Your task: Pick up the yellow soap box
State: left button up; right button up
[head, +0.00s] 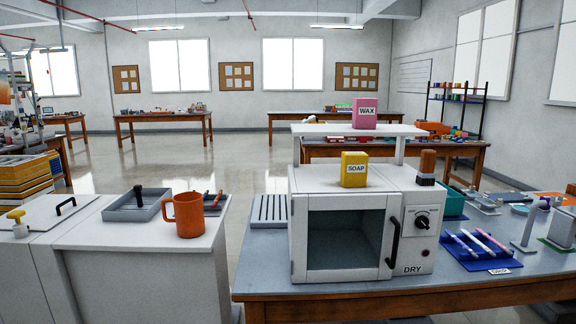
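The yellow soap box (354,171) stands upright on top of the white dryer cabinet (318,181), with a white label reading SOAP. It sits below a raised white shelf and left of a brown-and-orange brush-like item. Nothing touches it that I can see. Neither of my grippers shows in the head view.
A pink WAX box (364,113) stands on the white shelf (330,130) above. The brush-like item (427,167) is to the right. An orange mug (186,214) and a grey tray (138,205) stand on the left cabinet. A blue tool tray (476,249) lies on the right.

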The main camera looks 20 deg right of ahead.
aim_at(354, 168)
jog(key=u, duration=0.4)
jog(key=i, duration=0.9)
jog(key=z, duration=0.15)
